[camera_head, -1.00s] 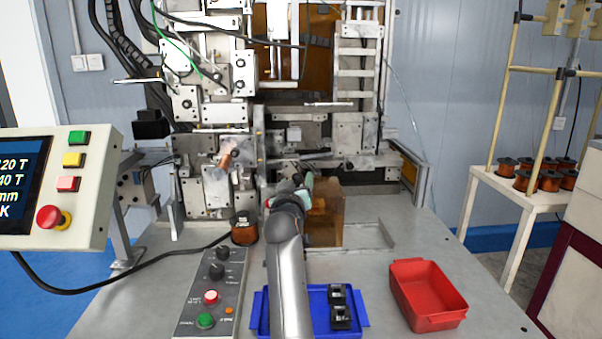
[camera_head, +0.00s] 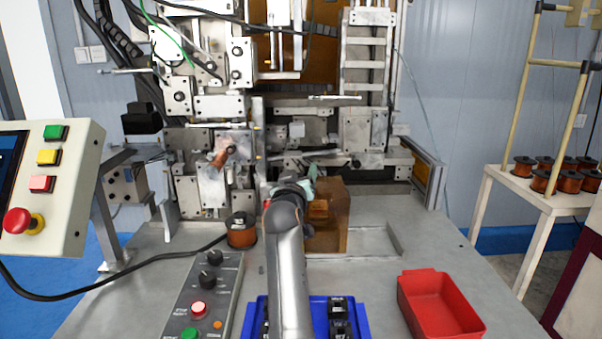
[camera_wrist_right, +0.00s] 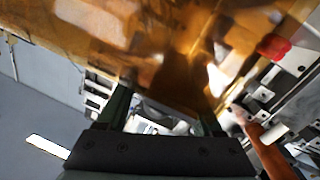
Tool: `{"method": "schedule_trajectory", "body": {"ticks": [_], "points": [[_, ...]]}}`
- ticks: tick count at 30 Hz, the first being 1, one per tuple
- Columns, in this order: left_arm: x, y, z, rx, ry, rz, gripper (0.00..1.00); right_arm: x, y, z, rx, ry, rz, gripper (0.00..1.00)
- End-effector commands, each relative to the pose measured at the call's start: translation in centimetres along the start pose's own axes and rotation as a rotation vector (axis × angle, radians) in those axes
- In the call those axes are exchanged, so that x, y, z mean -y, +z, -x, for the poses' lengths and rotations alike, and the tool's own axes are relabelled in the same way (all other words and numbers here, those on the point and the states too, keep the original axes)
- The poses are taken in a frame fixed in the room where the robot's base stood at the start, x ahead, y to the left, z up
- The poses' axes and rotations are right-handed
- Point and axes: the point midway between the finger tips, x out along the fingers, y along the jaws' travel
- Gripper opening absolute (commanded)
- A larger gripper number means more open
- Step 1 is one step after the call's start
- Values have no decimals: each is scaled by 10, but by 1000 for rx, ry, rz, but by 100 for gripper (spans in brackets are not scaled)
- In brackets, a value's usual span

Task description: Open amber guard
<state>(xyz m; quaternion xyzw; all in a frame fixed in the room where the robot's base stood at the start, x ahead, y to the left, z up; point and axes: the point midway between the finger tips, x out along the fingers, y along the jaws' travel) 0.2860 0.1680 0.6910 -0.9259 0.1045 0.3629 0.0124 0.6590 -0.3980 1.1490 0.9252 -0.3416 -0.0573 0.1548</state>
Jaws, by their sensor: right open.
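The amber guard (camera_head: 330,222) is a see-through orange-brown box low at the front of the winding machine. Its panel also fills the upper part of the right wrist view (camera_wrist_right: 175,45). My right gripper (camera_head: 308,186) is at the guard's upper left side, partly hidden behind my own arm. In the right wrist view its two dark green fingers (camera_wrist_right: 162,110) are apart, with the amber panel just beyond the tips. I cannot tell whether they touch it. My left gripper is not in view.
A copper spool (camera_head: 241,230) stands left of my arm, near a button panel (camera_head: 204,290). A blue tray (camera_head: 361,324) with black parts lies under my arm. A red bin (camera_head: 438,304) is at right. The machine frame (camera_head: 365,130) rises behind the guard.

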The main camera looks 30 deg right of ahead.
Motion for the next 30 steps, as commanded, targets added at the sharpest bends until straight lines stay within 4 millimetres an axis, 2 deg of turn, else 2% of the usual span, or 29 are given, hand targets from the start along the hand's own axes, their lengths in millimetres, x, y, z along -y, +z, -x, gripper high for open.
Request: {"method": "schedule_trajectory", "body": {"ticks": [8, 25, 30], "points": [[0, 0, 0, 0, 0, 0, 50, 0, 0, 0, 0, 0, 0, 66], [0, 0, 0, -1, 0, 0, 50, 0, 0, 0, 0, 0, 0, 2], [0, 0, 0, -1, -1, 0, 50, 0, 0, 0, 0, 0, 0, 0]]}}
